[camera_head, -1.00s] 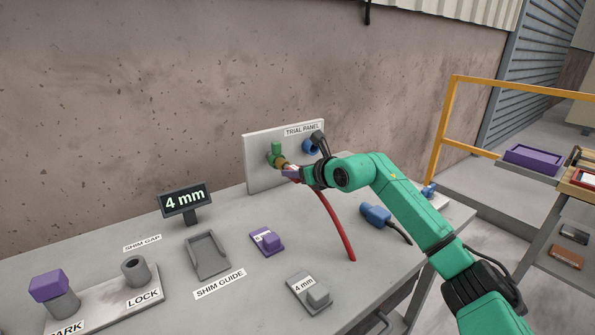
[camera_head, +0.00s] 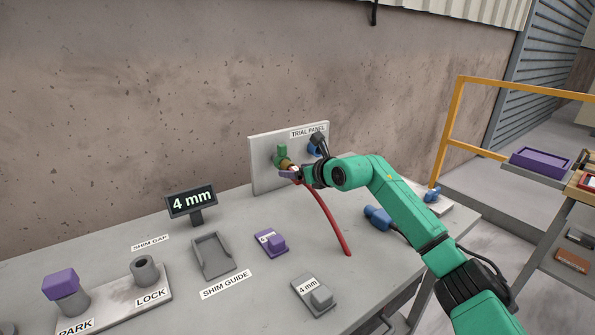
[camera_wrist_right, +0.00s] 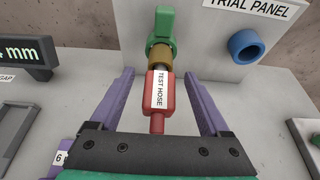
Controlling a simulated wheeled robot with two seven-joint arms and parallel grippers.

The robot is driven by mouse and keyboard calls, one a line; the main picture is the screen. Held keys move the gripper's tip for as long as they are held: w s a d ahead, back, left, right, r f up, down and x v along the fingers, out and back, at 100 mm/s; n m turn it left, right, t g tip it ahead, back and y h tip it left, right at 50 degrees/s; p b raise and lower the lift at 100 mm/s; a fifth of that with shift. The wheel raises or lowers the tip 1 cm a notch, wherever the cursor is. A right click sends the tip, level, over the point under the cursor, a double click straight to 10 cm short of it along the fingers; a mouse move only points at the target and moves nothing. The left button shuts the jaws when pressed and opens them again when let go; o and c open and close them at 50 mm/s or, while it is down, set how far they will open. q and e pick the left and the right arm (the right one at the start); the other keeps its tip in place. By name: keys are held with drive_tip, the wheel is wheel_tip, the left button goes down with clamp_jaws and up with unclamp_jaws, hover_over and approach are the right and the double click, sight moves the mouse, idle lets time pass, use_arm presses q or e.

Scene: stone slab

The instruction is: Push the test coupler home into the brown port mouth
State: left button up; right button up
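The test coupler is a red block labelled TEST HOSE (camera_wrist_right: 158,92), its red hose (camera_head: 330,220) trailing to the bench. It lines up with the brown port mouth (camera_wrist_right: 160,55) on the trial panel (camera_wrist_right: 120,20). A short pale strip shows between the coupler and the brown mouth. The brown port also shows in the head view (camera_head: 286,163). My right gripper (camera_wrist_right: 160,80) has its purple fingers on either side of the coupler, with gaps to both sides, so it is open. It also shows in the head view (camera_head: 289,173). My left gripper is out of view.
A green lever (camera_wrist_right: 163,24) stands above the brown port. A blue port (camera_wrist_right: 246,46) is to its right. A blue connector (camera_head: 378,217), a shim guide (camera_head: 211,257) and shim blocks lie on the bench. The wall rises close behind the panel.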

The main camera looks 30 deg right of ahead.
drive_tip(key=shift+s, duration=0.1)
drive_tip(key=shift+s+d, duration=0.15)
drive_tip(key=shift+s, duration=0.15)
drive_tip(key=b+v, duration=0.6)
drive_tip(key=v, duration=0.7)
drive_tip(key=shift+s+r, duration=0.25)
drive_tip(key=shift+s, duration=0.1)
